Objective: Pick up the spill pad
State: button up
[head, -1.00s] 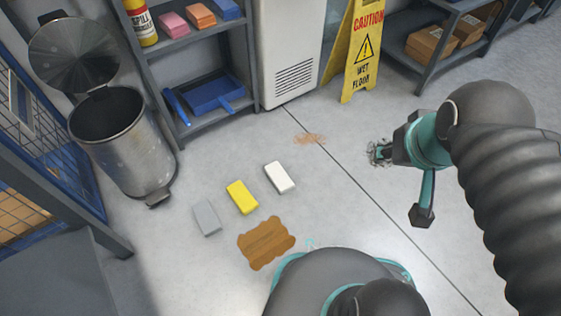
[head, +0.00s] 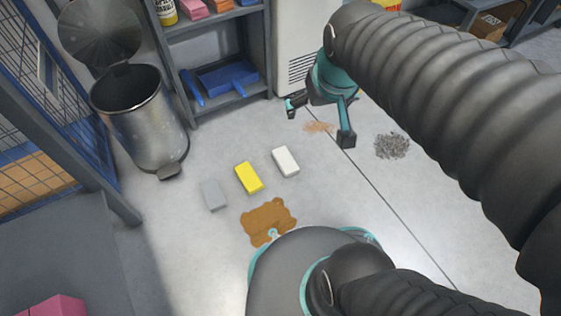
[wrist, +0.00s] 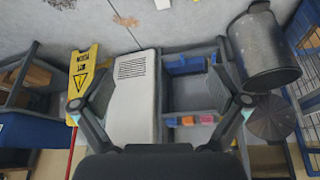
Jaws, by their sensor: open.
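Three flat blocks lie in a row on the floor in the head view: a grey one (head: 213,195), a yellow one (head: 248,178) and a white one (head: 286,161). I cannot tell which of them, if any, is the spill pad. A brown patch (head: 268,220) is on the floor just in front of them, and a fainter orange-brown stain (head: 319,127) lies beyond the white block. My gripper (head: 319,124) is open and empty, its fingers spread above the floor near the stain, apart from the blocks. Its two fingers also show in the wrist view (wrist: 162,90).
A metal bin (head: 138,120) with its lid up stands at left. A shelf (head: 225,110) with a blue dustpan (head: 228,80) and coloured blocks stands behind. Grey debris (head: 392,146) lies at right. A yellow wet-floor sign (wrist: 82,75) shows in the wrist view.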

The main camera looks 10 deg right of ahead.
jog(key=w+f+g+p, duration=0.15)
jog(key=w+f, duration=0.45)
jog(key=w, duration=0.6)
jog(key=n+g+p, duration=0.2)
jog(key=g, duration=0.1)
send_over(286, 159)
notch_tip(286, 159, down, 24)
jog(key=f, duration=1.7)
jog(key=shift+s+a+f+b, duration=0.1)
jog(key=shift+s+f+b, duration=0.1)
jog(key=shift+s+b, duration=0.1)
jog(key=shift+w+f+b, duration=0.15)
jog(key=shift+f+b, duration=0.1)
jog(key=shift+f, duration=1.25)
jog(key=shift+w+f+b, duration=0.1)
jog(key=shift+f+b, duration=0.1)
jog(key=shift+f, duration=1.3)
jog(key=c, duration=1.2)
